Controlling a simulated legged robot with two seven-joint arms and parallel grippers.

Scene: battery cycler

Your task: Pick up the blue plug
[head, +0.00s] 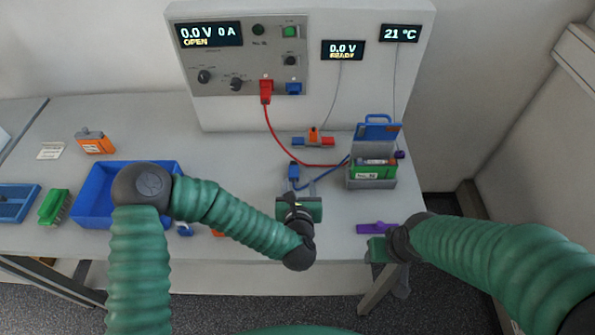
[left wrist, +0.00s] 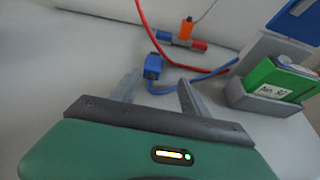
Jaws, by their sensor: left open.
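The blue plug (head: 293,172) lies on the table in front of the cycler, with its blue cable running right to the green battery (head: 372,171) in a grey holder. In the left wrist view the blue plug (left wrist: 153,67) shows just beyond the fingertips, between their lines. My left gripper (head: 294,193) is open and empty, close on the near side of the plug; its two grey fingers also show in the left wrist view (left wrist: 157,84). My right gripper (head: 376,249) is near the table's front edge; its fingers are not clear.
A red cable runs from the red plug (head: 266,90) on the cycler panel to the battery. A red-blue-orange piece (head: 313,138) lies behind the blue plug. A purple piece (head: 376,228) lies near my right gripper. A blue tray (head: 92,205) is at left.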

